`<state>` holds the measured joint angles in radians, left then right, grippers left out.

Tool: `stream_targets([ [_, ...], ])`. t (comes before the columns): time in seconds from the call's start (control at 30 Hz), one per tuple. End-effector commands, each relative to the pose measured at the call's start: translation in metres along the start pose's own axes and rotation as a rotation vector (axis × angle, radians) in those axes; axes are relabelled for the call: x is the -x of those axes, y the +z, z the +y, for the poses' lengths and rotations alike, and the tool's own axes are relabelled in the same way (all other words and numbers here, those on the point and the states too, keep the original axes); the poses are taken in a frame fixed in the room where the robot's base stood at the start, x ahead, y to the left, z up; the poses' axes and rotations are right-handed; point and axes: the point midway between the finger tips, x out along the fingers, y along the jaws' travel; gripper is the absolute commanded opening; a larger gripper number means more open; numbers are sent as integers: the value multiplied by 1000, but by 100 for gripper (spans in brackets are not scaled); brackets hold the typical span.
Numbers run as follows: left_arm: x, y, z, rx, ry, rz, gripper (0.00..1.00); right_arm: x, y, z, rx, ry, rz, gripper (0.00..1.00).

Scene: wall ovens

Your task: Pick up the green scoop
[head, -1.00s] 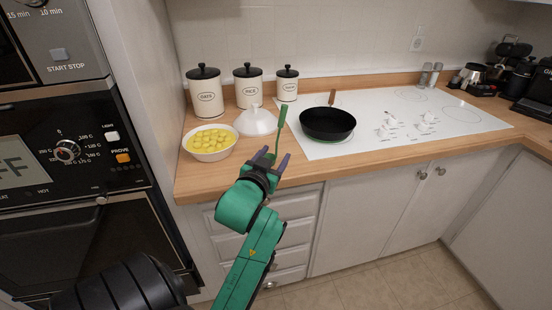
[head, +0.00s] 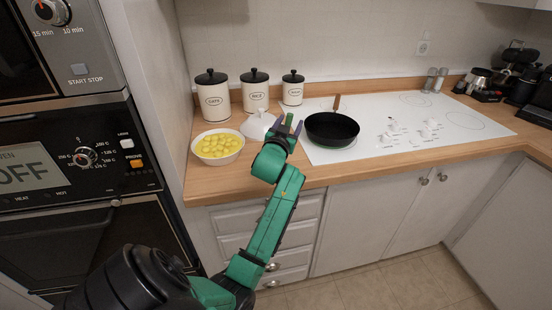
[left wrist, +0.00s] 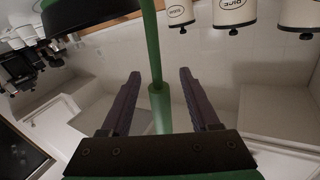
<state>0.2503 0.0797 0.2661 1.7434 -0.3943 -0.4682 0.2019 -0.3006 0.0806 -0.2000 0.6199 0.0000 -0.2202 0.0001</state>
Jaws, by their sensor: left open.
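The green scoop (left wrist: 158,98) shows in the left wrist view as a long green handle running between the two open fingers of my left gripper (left wrist: 155,98). Gaps show on both sides of it, and neither finger appears to press on it. In the head view, my left gripper (head: 294,123) is over the counter's front part, left of the black pan. Only a small green bit of the scoop shows there beside the fingers; the rest is hidden by the gripper. The scoop's far end is not clear. My right gripper is not in view.
A bowl of yellow pieces (head: 217,157) and a white cone-shaped lid (head: 257,127) stand to the left. A black pan (head: 331,130) sits on the white hob (head: 400,140) close to the right. Canisters (head: 255,94) stand behind. Ovens (head: 85,155) are at far left.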

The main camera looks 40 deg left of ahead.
Motion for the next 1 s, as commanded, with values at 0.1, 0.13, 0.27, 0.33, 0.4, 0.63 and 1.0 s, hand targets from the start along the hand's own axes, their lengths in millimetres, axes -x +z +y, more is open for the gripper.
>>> stream_targets([
  [0.1,0,0,0,0,0,0,62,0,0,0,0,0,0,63],
  [0.13,0,0,0,0,0,0,62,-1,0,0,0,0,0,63],
  [0.27,0,0,0,-1,0,0,16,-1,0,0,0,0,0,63],
  [0.33,0,0,0,-1,0,0,0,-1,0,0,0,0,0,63],
  [0.4,0,0,0,-1,0,0,0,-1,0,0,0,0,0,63],
  [0.63,1,1,0,0,0,-1,0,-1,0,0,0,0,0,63],
  [1.0,1,1,0,0,0,-2,0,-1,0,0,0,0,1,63],
])
